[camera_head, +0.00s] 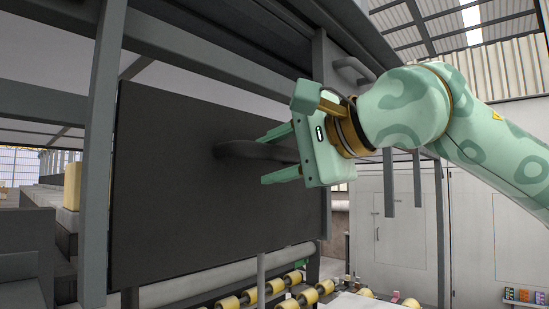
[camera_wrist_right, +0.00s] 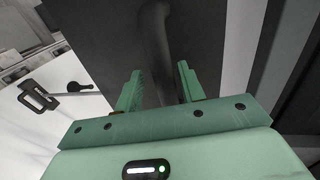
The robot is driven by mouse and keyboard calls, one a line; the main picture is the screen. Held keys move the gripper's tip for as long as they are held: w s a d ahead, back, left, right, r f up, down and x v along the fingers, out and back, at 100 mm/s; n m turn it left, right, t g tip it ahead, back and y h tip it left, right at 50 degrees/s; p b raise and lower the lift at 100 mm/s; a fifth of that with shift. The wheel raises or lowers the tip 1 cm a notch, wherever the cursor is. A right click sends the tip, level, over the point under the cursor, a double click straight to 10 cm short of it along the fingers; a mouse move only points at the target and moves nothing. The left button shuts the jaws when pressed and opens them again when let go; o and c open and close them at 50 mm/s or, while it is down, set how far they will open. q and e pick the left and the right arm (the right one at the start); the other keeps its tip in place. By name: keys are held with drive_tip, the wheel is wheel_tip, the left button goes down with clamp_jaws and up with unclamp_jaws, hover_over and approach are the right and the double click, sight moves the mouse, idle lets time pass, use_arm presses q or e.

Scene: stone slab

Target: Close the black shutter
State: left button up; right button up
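The black shutter (camera_head: 165,205) is a large dark flat panel hanging in a grey frame in the head view. A dark bar handle (camera_head: 236,149) stands out from its face and runs sideways toward my right gripper (camera_head: 264,158). My right gripper is open, with one finger above and one below the handle in the head view. In the right wrist view, the handle (camera_wrist_right: 154,40) runs between the two spread fingers (camera_wrist_right: 158,84), with gaps on both sides. I cannot tell whether the handle's end touches the gripper. My left gripper is not in view.
Grey frame posts (camera_head: 100,150) stand at the shutter's sides, and a beam crosses above it. A roller conveyor (camera_head: 275,287) with yellow rollers lies below. White cabinets (camera_head: 490,235) stand at the back right. A white door with a black latch (camera_wrist_right: 38,98) shows in the right wrist view.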

drive_tip(key=b+v, duration=0.1)
drive_tip(key=v, duration=1.5)
